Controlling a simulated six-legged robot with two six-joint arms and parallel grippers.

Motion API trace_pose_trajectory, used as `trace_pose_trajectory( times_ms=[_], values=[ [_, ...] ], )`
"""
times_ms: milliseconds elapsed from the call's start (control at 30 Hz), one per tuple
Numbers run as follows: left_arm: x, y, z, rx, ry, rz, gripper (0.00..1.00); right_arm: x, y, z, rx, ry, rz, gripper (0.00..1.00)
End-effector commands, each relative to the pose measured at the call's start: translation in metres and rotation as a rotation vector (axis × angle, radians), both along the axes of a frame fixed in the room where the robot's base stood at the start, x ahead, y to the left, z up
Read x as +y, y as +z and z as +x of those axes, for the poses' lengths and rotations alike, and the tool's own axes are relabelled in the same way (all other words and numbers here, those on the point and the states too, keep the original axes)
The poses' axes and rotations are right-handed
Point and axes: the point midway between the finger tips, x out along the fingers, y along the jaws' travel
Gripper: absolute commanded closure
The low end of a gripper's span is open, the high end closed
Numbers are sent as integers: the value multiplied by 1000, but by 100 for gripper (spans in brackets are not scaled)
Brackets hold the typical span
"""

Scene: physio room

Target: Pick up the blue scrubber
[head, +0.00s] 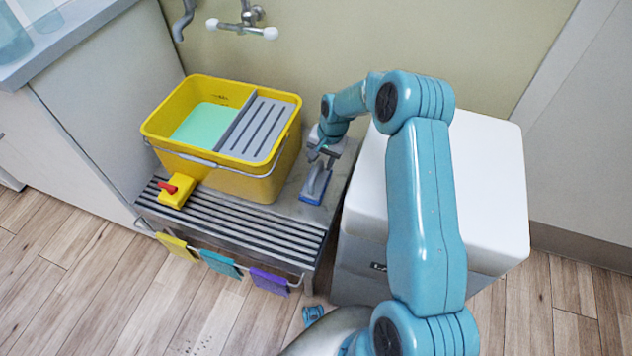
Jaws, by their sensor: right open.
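The blue scrubber (314,187) stands on the slatted metal bench (240,218), just right of the yellow bucket. It has a blue base and a grey upper part. My right gripper (322,156) is open and points down right over the scrubber's upper end, close to it. Whether the fingers touch it or straddle it is too small to tell.
The yellow mop bucket (240,185), holding green water and a grey wringer (262,128), stands left of the scrubber. A white-topped cabinet (497,190) is close on the right. Yellow, teal and purple cloths (269,281) hang at the bench front. A tap (243,25) is above.

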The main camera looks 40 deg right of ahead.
Motion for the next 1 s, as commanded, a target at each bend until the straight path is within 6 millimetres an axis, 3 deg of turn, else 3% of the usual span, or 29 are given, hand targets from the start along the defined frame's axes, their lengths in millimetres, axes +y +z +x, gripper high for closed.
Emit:
trace_pose_trajectory(
  times_ms=[167, 400, 633, 667, 800, 1000],
  values=[
    [0, -5, 0, 0, 0, 0, 57, 2, -14, 3, 0, 1, 1, 52],
    [0, -18, 0, 0, 0, 0, 57, 5, -51, 11, 1, 1, -1, 52],
    [0, -17, 0, 0, 0, 0, 57, 4, -53, 14, -1, 1, -1, 52],
    [0, -17, 0, 0, 0, 0, 57, 4, -53, 14, -1, 1, -1, 55],
    [0, -17, 0, 0, 0, 0, 57, 4, -53, 13, -1, 1, -1, 100],
    [0, -17, 0, 0, 0, 0, 57, 3, -52, 14, -1, 1, -1, 100]
  ],
)
